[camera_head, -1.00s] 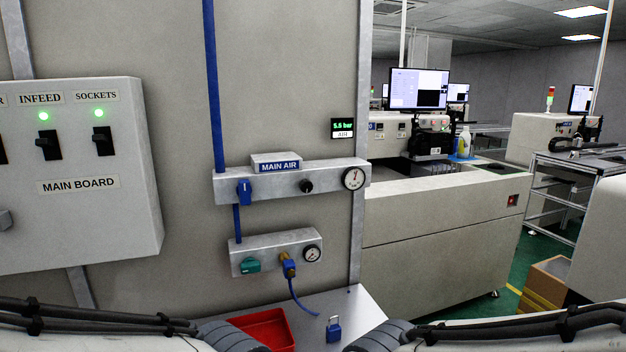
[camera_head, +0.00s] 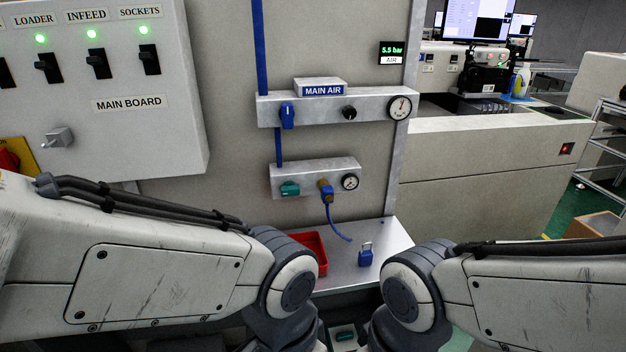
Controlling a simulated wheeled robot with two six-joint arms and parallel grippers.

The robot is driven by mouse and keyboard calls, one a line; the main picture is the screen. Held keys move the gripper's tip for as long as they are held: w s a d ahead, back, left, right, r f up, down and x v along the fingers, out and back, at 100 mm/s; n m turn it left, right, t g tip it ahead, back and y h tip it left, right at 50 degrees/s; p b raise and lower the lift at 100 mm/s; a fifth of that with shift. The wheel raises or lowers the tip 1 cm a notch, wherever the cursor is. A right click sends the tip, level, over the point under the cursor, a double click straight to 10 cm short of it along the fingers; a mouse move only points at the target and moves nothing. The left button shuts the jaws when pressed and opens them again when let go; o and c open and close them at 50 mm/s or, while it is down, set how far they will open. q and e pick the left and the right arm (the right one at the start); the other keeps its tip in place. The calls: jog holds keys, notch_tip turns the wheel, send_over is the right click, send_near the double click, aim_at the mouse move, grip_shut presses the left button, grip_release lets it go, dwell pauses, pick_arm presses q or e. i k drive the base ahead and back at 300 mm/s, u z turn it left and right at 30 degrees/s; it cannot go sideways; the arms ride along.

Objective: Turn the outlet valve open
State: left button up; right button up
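A lower grey air block (camera_head: 308,174) is fixed to the wall panel. It carries a teal valve handle (camera_head: 290,189) on its left, lying roughly sideways along the block. No label marks it as the outlet valve. A brass fitting with a blue connector (camera_head: 326,190) and a small gauge (camera_head: 350,182) sit to its right. Above is the MAIN AIR block (camera_head: 326,108) with an upright blue handle (camera_head: 287,115), a black knob (camera_head: 349,112) and a gauge (camera_head: 399,107). Both my arms show in front and below, apart from the valves. Neither gripper is in view.
A metal shelf (camera_head: 390,239) below holds a red tray (camera_head: 322,262), partly hidden by my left arm, and a blue padlock (camera_head: 366,256). A blue hose (camera_head: 337,226) hangs above it. The MAIN BOARD box (camera_head: 185,125) juts out at left. A display (camera_head: 392,52) reads about 5.5 bar.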

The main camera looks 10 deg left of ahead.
aim_at(290, 189)
jog(key=u, duration=1.8)
jog(key=k, duration=0.75)
jog(key=z, duration=1.2)
jog(key=i, duration=0.5)
